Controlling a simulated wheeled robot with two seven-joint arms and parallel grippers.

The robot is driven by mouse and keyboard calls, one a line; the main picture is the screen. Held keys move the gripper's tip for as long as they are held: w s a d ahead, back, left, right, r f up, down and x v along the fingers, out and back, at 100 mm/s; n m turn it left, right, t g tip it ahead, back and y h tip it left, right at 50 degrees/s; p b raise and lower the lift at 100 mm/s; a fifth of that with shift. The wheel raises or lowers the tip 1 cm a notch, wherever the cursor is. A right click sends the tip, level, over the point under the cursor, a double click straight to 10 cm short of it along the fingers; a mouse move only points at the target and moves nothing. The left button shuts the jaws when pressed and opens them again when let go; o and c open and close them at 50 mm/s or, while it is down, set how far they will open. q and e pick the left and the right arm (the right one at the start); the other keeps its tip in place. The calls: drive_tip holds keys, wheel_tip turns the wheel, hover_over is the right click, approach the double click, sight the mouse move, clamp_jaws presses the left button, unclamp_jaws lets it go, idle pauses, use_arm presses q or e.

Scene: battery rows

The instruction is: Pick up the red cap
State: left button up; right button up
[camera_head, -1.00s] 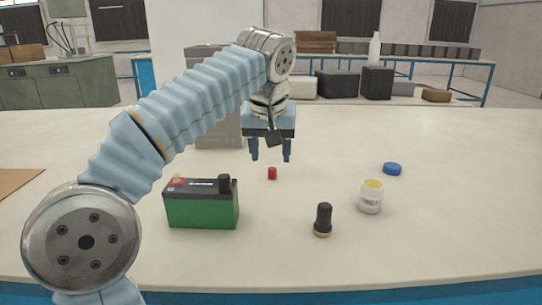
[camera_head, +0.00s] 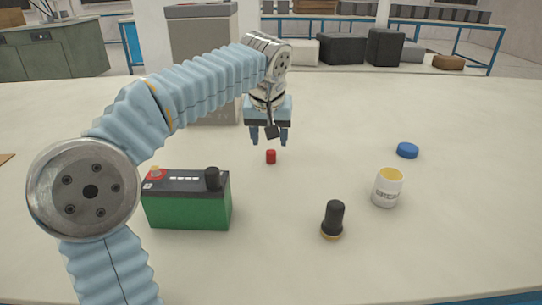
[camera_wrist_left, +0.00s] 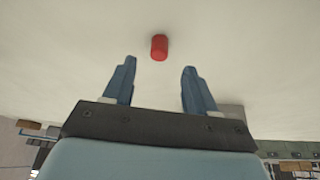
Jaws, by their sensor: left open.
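The small red cap (camera_head: 271,157) stands on the pale tabletop near the middle of the head view. In the left wrist view the red cap (camera_wrist_left: 159,47) lies just beyond the fingertips, roughly midway between them. My left gripper (camera_head: 268,142) points down behind and above the cap, with its fingers apart and nothing between them. Its two blue fingers also show in the left wrist view (camera_wrist_left: 158,70). The cap is not touched by either finger. My right gripper does not show.
A green battery (camera_head: 187,203) with a black-capped post stands in front left of the cap. A black-topped cylinder (camera_head: 334,219), a white jar (camera_head: 387,188) and a blue lid (camera_head: 407,150) stand to the right. A grey box (camera_head: 213,110) is behind my arm. The table around the cap is clear.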

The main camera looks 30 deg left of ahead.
sight(271, 151)
use_arm(q)
drive_tip(key=x, duration=0.5)
drive_tip(key=shift+w, duration=0.1)
clamp_jaws()
